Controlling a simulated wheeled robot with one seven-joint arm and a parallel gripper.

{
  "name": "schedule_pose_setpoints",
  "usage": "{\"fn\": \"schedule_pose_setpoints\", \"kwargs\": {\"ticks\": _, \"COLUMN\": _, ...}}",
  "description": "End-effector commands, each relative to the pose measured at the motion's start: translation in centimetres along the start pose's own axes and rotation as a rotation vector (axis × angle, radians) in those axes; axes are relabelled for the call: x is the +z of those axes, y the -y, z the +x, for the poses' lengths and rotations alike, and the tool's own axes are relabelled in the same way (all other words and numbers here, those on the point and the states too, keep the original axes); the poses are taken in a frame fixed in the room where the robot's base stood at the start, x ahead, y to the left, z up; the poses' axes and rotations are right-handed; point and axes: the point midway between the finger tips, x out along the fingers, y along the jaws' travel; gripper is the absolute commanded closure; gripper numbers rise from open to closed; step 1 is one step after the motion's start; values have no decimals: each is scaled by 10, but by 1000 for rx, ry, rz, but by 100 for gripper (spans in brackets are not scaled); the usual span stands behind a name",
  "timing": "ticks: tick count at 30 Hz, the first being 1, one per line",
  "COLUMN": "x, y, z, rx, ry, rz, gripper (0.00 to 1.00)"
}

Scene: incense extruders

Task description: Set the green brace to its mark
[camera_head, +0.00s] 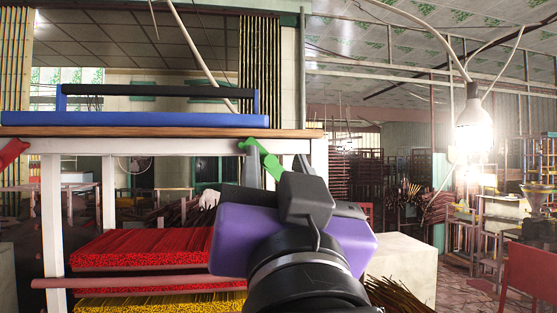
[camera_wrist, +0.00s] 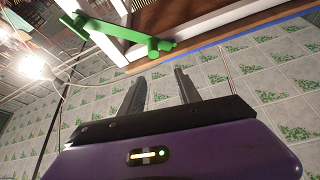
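The green brace (camera_head: 262,158) is at the right end of the table frame, just under the wooden top, and slants down to the right. In the wrist view the green brace (camera_wrist: 118,33) lies beyond the fingertips, up and to the left, with a rounded knob at its near end. My gripper (camera_wrist: 160,74) is open, its two grey fingers apart with nothing between them. In the head view my gripper (camera_head: 263,168) is just below and beside the brace, largely hidden by its own purple body. I cannot make out a mark.
A blue press bar with a dark handle (camera_head: 160,90) lies on the wooden table top (camera_head: 160,133). A red brace (camera_head: 12,152) is at the left end. Red incense bundles (camera_head: 140,247) fill the shelf below. A lit bulb (camera_head: 473,125) hangs at right.

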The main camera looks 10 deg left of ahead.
Motion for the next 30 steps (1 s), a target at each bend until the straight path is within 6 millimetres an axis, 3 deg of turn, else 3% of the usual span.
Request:
{"fn": "schedule_pose_setpoints", "kwargs": {"ticks": 6, "x": 22, "y": -7, "z": 2, "rx": 28, "ry": 88, "rz": 12, "gripper": 60}}
{"fn": "schedule_pose_setpoints", "kwargs": {"ticks": 21, "x": 28, "y": -8, "z": 68, "rx": 29, "ry": 89, "rz": 14, "gripper": 60}}
{"fn": "schedule_pose_setpoints", "kwargs": {"ticks": 30, "x": 30, "y": -9, "z": 77, "rx": 27, "ry": 87, "rz": 15, "gripper": 60}}
